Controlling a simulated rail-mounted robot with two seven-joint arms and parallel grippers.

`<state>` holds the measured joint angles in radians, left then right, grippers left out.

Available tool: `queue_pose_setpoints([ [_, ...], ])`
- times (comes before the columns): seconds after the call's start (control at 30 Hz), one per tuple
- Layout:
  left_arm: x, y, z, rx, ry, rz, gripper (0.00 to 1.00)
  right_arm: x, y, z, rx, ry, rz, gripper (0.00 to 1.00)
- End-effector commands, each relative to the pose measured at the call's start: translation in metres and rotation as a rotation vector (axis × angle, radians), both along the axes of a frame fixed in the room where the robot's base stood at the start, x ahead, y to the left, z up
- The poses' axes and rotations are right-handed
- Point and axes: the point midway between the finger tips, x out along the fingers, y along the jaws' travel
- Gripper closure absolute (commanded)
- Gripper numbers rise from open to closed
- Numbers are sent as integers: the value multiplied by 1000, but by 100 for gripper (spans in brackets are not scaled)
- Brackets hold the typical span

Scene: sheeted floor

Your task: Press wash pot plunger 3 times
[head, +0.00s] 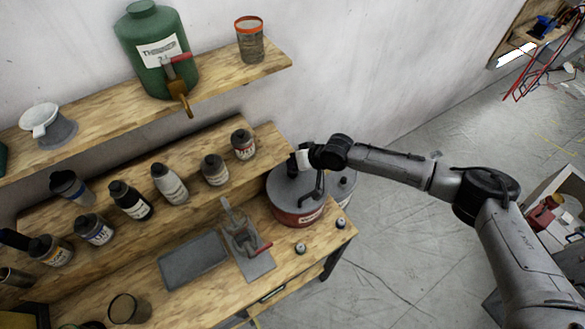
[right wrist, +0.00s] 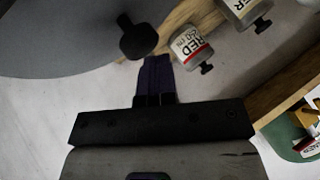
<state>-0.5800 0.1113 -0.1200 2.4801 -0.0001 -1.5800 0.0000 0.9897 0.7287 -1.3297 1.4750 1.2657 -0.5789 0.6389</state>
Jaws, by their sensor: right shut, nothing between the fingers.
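The wash pot (head: 299,216) is a round red can with a grey lid, standing at the right end of the wooden bench. Its grey lid fills the upper left of the right wrist view (right wrist: 55,40). A dark curved handle stands on the lid. In the right wrist view a black knob on a short stem (right wrist: 137,40), apparently the plunger, rises beside the fingertips. My right gripper (head: 293,165) is over the far part of the lid; its fingers (right wrist: 157,62) are shut and empty, close to the knob. I cannot tell if they touch it. My left gripper is not in view.
Several paint bottles (head: 170,184) stand on the stepped shelf left of the pot. A green thinner jug (head: 155,50) and a can (head: 249,40) sit on the upper shelf. A grey clamp-like tool (head: 243,240) and small jars lie in front.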

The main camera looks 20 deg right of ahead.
Motion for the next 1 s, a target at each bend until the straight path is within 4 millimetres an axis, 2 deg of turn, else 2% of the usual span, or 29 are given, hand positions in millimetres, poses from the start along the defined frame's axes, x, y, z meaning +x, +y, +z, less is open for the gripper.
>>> queue_pose_setpoints([
  [1.0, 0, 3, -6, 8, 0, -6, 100, -1, 0, -13, -2, 4, 1, 100],
])
